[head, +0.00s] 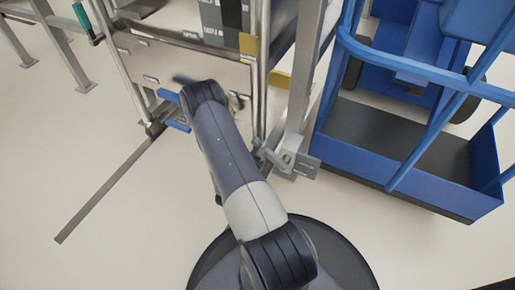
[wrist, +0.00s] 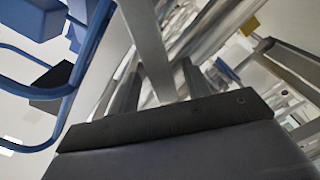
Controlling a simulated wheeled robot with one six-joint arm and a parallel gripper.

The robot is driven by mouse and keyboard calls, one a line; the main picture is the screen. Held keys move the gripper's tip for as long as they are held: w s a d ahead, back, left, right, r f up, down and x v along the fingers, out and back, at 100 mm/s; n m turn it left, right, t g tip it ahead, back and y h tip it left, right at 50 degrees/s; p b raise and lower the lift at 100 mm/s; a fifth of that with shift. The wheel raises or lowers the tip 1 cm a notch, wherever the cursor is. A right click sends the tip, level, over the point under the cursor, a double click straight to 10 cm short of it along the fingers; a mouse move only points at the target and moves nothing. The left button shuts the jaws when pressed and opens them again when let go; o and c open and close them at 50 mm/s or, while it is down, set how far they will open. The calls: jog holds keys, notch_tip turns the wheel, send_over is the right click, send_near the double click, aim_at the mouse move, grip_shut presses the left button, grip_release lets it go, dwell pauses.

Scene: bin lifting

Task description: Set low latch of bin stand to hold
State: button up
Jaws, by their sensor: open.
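The bin stand (head: 190,66) is a pale metal frame with a panel and posts, in front of my arm in the head view. Low on its right side, a small metal latch-like fitting (head: 262,152) sits beside a grey label plate (head: 306,165). Two blue handle-like pieces (head: 177,125) show left of my arm. I cannot tell which piece is the low latch, or its setting. In the wrist view my gripper (wrist: 160,82) is open, its two dark fingers apart, with a bright metal bar showing between and beyond them. My arm mostly hides the gripper in the head view.
A blue railed platform lift (head: 420,150) stands close on the right; its rails (wrist: 88,65) show at left in the wrist view. A long thin bar (head: 110,190) runs low over the floor at left. A teal handle (head: 82,18) is at upper left.

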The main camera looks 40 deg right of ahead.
jog(key=shift+c, duration=0.5)
grip_shut()
jog(key=shift+f, duration=0.1)
notch_tip(320, 180, down, 7)
jog(key=w+a+n+b, duration=0.1)
jog(key=w+n+b, duration=0.1)
jog(key=n, duration=0.5)
jog(key=shift+b, duration=0.75)
jog(key=shift+n, duration=0.3)
jog(key=shift+o, duration=0.5)
grip_release()
